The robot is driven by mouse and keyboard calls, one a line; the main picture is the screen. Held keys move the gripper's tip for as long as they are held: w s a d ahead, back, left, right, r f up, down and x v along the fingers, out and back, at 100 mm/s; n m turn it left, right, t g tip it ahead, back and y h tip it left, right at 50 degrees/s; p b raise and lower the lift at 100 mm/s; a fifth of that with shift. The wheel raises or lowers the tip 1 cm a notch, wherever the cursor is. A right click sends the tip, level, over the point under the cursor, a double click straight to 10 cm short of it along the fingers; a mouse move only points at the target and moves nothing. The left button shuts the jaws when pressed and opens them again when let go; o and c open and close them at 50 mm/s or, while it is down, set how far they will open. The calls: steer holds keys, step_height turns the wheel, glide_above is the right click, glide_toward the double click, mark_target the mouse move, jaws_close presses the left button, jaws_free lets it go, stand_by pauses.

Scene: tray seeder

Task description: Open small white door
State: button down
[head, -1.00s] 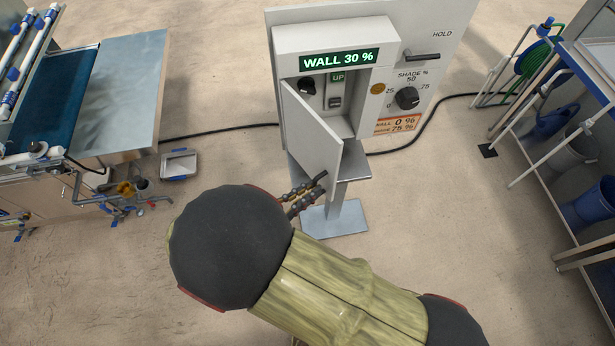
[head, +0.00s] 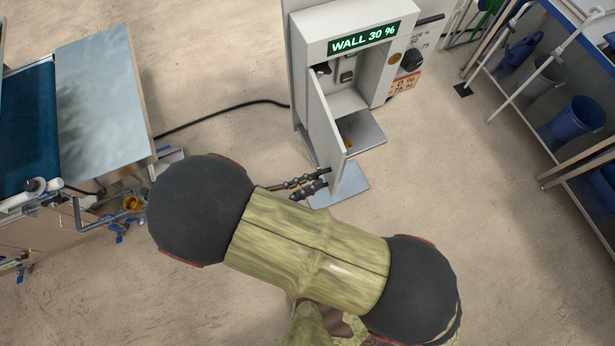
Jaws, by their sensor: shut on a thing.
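The small white door (head: 325,130) hangs from the left side of the white control box (head: 366,26) and stands well open. Inside the box a dark knob (head: 322,69) and a small switch (head: 347,76) show. My gripper (head: 323,179) is at the lower outer corner of the door, with its dark jointed fingers closed on the door there. My own arm covers the area in front, and the exact contact of the fingertips is small and hard to see.
A grey shelf (head: 367,141) juts out under the box, above a metal foot plate (head: 345,186). A bench with a metal sheet (head: 103,95) stands at the left. A rack with blue buckets (head: 577,117) stands at the right. Open floor lies between.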

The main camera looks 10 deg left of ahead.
steer(key=shift+w+a+r, duration=0.3)
steer(key=shift+w+a, duration=0.05)
steer(key=shift+a, duration=0.1)
steer(key=c, duration=2.3)
jaws_free()
steer(key=shift+w, duration=0.1)
steer(key=shift+o, duration=0.5)
steer(key=shift+w+f, duration=0.15)
steer(key=shift+w, duration=0.15)
steer(key=shift+o, duration=1.4)
steer(key=shift+f, duration=0.15)
steer(key=shift+s+d, duration=0.1)
glide_toward(330, 151)
steer(key=x, duration=0.2)
steer(key=f+x, duration=0.1)
steer(key=x, duration=0.1)
steer(key=shift+d, duration=0.45)
steer(key=shift+w+a+r, duration=0.25)
steer(key=shift+w+r, duration=0.05)
steer(key=shift+r, duration=0.05)
steer(key=shift+s+d, duration=0.1)
steer(key=shift+d, duration=0.05)
